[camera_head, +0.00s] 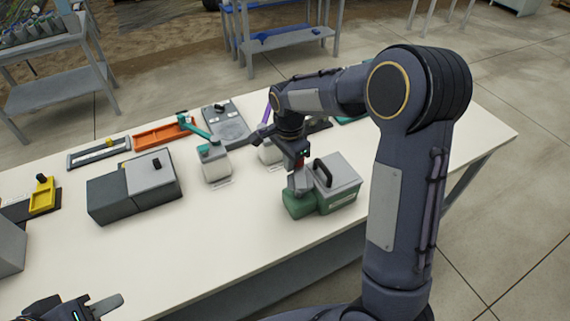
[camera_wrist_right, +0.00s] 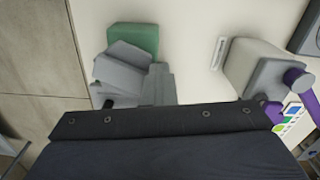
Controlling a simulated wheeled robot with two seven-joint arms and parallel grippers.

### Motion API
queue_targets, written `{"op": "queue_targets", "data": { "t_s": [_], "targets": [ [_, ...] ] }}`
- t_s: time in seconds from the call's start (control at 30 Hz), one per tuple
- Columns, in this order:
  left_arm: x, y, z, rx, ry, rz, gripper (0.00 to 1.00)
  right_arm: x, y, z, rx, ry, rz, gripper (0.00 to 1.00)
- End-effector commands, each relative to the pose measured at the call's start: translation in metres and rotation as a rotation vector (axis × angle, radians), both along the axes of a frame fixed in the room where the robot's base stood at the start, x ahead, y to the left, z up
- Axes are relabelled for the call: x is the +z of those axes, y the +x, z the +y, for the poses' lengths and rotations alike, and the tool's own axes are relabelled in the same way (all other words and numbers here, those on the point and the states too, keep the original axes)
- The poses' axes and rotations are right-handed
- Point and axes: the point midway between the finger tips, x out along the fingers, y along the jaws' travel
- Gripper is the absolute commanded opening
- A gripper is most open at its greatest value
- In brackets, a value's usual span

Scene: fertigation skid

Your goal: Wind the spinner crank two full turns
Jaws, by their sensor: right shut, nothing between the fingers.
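Which part is the spinner crank is not certain from these views. A white-grey block with a teal crank arm (camera_head: 196,129) stands at mid table. A purple arm (camera_head: 267,113) belongs to a second pale block, partly behind my right arm; it also shows in the right wrist view (camera_wrist_right: 298,78). My right gripper (camera_head: 301,186) is shut and empty, low beside the green and grey box (camera_head: 341,190) with a black handle; it partly hides the box's green end. My left gripper (camera_head: 100,306) is at the bottom left, away from everything; its jaw opening is unclear.
A dark grey box (camera_head: 110,199) with a black knob sits left of the teal-armed block. An orange tray (camera_head: 163,136), a grey panel (camera_head: 226,121) and a yellow lever unit (camera_head: 43,196) lie around it. The table's (camera_head: 225,258) front strip is clear.

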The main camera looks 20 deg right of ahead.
Motion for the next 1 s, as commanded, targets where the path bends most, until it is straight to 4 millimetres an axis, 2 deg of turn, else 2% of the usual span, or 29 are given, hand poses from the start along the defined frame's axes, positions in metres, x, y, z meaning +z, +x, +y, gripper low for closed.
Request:
{"op": "queue_targets", "data": {
  "t_s": [0.43, 0.73, 1.0],
  "targets": [
    [0.001, 0.000, 0.000, 0.000, 0.000, 0.000, 0.36, 0.000, 0.002, -0.007, -0.002, -0.001, 0.000, 0.00],
    [0.002, 0.000, 0.000, 0.000, 0.000, 0.000, 0.36, 0.000, 0.002, -0.027, -0.003, -0.002, 0.000, 0.00],
    [0.002, 0.000, 0.000, 0.000, 0.000, 0.000, 0.36, 0.000, 0.002, -0.029, -0.001, -0.002, 0.000, 0.00]
  ]
}}
